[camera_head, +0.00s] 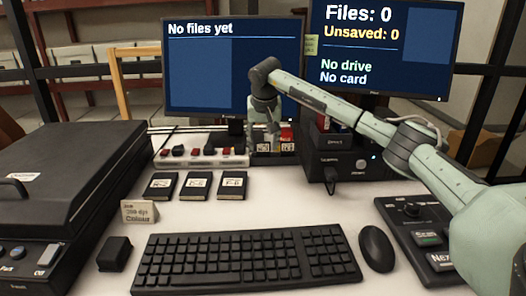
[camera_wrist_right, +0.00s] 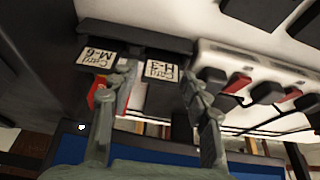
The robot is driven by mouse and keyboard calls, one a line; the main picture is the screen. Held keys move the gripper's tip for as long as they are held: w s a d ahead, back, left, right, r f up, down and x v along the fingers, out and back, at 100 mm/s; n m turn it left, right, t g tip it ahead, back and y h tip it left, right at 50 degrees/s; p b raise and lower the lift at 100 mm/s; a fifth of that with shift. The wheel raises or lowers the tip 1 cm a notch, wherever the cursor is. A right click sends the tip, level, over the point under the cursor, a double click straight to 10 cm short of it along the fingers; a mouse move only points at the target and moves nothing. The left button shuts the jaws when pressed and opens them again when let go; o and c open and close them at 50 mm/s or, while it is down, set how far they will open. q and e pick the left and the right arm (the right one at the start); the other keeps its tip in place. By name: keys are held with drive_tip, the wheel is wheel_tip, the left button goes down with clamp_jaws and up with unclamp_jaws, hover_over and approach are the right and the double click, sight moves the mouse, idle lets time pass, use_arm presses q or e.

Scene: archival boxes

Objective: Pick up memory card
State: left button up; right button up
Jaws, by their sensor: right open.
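Two dark memory cards with white labels stand in a black holder (camera_wrist_right: 125,33). In the right wrist view one reads Card H-3 (camera_wrist_right: 160,70) and the other Card M-6 (camera_wrist_right: 97,57). In the head view their labels are small beneath my right gripper (camera_head: 264,136). My right gripper, also in the right wrist view (camera_wrist_right: 158,82), is open, with its fingertips on either side of card H-3; I cannot tell whether they touch it. A red piece (camera_wrist_right: 98,96) shows by card M-6. My left gripper is out of view.
Three labelled black blocks (camera_head: 197,186) lie on the white desk. A power strip (camera_head: 200,157) is left of the holder, a black box (camera_head: 345,162) right of it. A keyboard (camera_head: 245,258) and mouse (camera_head: 377,249) are in front; two monitors (camera_head: 235,65) stand behind.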

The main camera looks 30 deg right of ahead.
drive_tip(key=shift+w+f, duration=0.1)
drive_tip(key=shift+f, duration=0.2)
drive_tip(key=c, duration=0.6)
drive_tip(key=shift+r, duration=0.1)
drive_tip(key=shift+c, duration=0.2)
